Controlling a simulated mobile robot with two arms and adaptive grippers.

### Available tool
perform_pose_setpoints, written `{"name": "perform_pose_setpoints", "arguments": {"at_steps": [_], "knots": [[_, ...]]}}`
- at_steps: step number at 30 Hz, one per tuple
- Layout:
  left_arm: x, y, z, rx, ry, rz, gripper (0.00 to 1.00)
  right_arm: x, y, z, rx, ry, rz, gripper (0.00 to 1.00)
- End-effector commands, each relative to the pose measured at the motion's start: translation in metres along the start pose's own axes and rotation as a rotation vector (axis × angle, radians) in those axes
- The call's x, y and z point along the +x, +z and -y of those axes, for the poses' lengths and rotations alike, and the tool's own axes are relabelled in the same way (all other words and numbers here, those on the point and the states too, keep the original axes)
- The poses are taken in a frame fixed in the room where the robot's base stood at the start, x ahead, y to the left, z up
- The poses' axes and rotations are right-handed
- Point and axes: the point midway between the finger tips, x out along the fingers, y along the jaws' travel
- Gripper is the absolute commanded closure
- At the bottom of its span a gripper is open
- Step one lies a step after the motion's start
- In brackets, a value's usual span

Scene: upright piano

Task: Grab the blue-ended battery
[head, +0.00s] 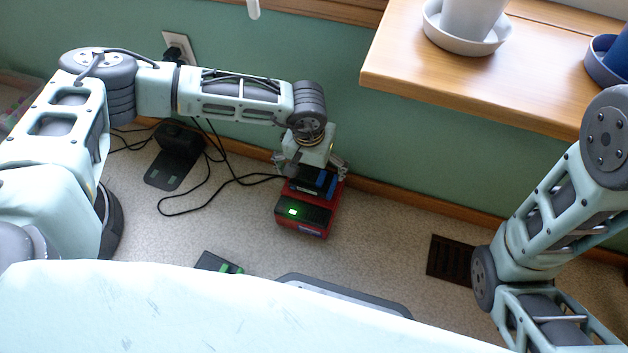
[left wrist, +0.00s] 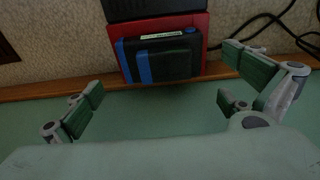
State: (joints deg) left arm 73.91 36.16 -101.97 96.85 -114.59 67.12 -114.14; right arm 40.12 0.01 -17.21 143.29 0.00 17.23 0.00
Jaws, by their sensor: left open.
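The blue-ended battery (head: 318,182) is a dark block with blue at one end, seated on the red charger (head: 325,219) on the floor by the wall. In the left wrist view the battery (left wrist: 168,60) shows blue stripes toward its left side and a pale label along its edge, against the red charger body (left wrist: 203,22). My left gripper (head: 311,168) is over the wall-side end of the charger, right at the battery. In the left wrist view its fingers (left wrist: 168,88) are spread wide, with nothing between the pads. My right gripper is out of view; only my right arm shows.
A green light glows on the charger. Black cables and a dark device (head: 177,150) lie left of it. A green-marked battery (head: 218,262) lies on the floor near the white surface (head: 200,305). A wooden ledge (head: 480,85) overhangs at right; a floor vent (head: 450,259) is below.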

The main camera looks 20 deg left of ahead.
Motion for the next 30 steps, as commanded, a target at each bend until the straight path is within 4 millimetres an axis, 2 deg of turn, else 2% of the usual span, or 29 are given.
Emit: {"name": "perform_pose_setpoints", "arguments": {"at_steps": [13, 22, 30], "knots": [[0.050, 0.003, 0.003, -0.002, 0.000, -0.001, 0.00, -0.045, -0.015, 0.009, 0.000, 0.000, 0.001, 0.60], [0.051, 0.002, 0.002, -0.001, 0.001, -0.001, 0.00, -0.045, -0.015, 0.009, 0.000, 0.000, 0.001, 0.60], [0.051, 0.002, 0.003, -0.001, 0.001, -0.001, 0.24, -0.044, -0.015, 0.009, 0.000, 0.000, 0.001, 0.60]]}}
